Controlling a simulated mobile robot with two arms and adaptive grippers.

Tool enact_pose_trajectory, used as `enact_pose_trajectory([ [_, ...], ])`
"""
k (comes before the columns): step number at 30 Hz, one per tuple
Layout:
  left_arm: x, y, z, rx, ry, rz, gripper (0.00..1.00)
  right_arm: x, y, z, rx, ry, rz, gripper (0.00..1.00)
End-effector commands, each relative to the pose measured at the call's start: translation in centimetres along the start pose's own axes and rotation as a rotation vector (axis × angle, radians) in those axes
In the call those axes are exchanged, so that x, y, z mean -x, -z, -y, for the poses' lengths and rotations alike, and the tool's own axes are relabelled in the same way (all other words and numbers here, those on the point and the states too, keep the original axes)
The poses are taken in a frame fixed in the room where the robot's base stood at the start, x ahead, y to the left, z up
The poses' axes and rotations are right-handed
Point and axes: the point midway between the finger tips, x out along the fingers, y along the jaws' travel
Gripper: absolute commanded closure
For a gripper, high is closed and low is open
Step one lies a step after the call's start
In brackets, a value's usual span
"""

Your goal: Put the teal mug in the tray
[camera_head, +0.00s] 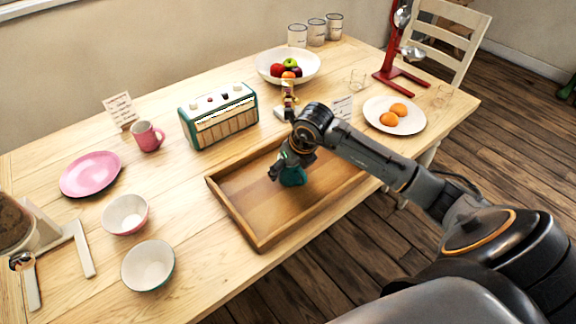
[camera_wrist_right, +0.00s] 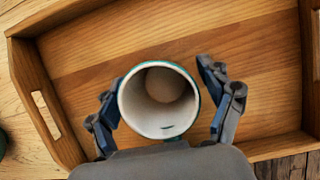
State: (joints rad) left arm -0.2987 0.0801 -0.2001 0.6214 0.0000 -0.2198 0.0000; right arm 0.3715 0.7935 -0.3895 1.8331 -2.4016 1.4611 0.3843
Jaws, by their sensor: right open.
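The teal mug (camera_head: 293,177) is in the wooden tray (camera_head: 262,240), partly hidden behind my right gripper (camera_head: 285,168) in the head view. In the right wrist view the mug (camera_wrist_right: 158,100) shows its round white opening and a thin teal rim, with the tray floor (camera_wrist_right: 250,60) around it. The right gripper (camera_wrist_right: 165,100) has its fingers on either side of the mug. They are open, with a gap at the right finger; at the left finger I cannot tell whether it touches. My left gripper is not in view.
A teal radio (camera_head: 220,116) stands behind the tray. A pink mug (camera_head: 147,136), a pink plate (camera_head: 90,174) and two bowls (camera_head: 126,214) (camera_head: 148,265) are to the left. A plate with oranges (camera_head: 394,115) is to the right. A fruit bowl (camera_head: 288,66) is at the back.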

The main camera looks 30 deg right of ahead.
Motion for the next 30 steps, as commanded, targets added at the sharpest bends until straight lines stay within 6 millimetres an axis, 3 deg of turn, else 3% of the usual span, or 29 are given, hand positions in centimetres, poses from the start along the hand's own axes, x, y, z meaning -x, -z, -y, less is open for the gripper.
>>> enact_pose_trajectory([
  [5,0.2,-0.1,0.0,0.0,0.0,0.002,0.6,1.6,-0.2,0.1,0.002,0.002,0.004,0.2],
  [18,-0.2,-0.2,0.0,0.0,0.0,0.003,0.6,10.4,-0.2,0.1,0.001,0.002,0.004,0.2],
  [24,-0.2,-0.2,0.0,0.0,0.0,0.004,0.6,12.1,-0.1,0.0,0.001,0.001,0.001,0.2],
  [30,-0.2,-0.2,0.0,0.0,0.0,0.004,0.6,12.3,-0.1,0.0,0.0,0.0,0.0,0.2],
])
